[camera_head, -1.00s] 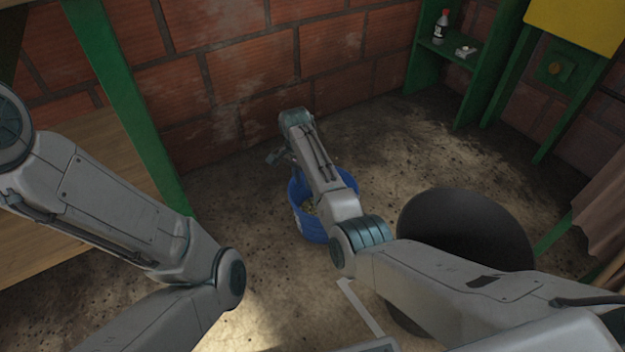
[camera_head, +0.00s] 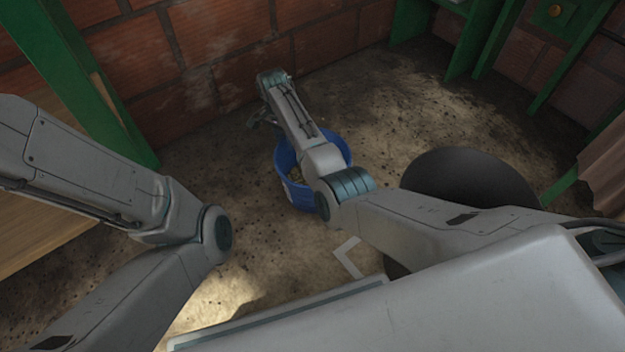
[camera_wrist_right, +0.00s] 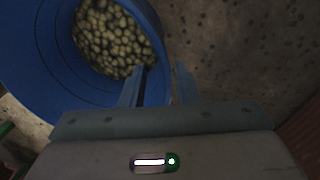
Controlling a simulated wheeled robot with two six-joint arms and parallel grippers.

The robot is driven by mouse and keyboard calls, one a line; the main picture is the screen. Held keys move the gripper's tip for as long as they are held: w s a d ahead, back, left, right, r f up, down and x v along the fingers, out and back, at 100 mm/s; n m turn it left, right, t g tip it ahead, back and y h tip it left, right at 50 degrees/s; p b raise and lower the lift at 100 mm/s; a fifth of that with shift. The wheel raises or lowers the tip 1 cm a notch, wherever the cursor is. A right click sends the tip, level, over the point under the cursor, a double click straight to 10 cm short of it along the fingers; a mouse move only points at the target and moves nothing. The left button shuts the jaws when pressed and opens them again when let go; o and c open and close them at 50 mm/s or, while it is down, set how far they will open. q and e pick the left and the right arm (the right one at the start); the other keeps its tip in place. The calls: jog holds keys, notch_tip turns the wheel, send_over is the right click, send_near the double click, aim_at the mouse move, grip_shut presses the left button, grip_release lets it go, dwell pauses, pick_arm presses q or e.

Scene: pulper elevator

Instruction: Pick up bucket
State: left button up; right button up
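The blue bucket (camera_head: 296,190) stands on the dirt floor near the brick wall, partly hidden by my right arm. It holds many small greenish-yellow round pieces (camera_wrist_right: 110,38), clear in the right wrist view. My right gripper (camera_head: 262,120) is at the bucket's far left side, small and dark in the head view. In the right wrist view its fingers (camera_wrist_right: 160,86) are apart, one on the inner side of the bucket's wall and one outside it. Whether they touch the wall cannot be told. My left gripper is out of view; only its arm shows at left.
A dark round object (camera_head: 470,180) stands right of the bucket, partly behind my arm. A green-framed wooden table (camera_head: 40,230) is at left. The brick wall (camera_head: 215,60) is close behind the bucket. Green frames (camera_head: 480,40) stand at back right. Open floor lies between.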

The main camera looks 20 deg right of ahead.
aim_at(287, 149)
notch_tip(287, 149, down, 5)
jog(key=b, duration=0.3)
jog(key=shift+s+r, duration=0.15)
jog(key=shift+r, duration=0.1)
grip_shut()
dwell(1.0)
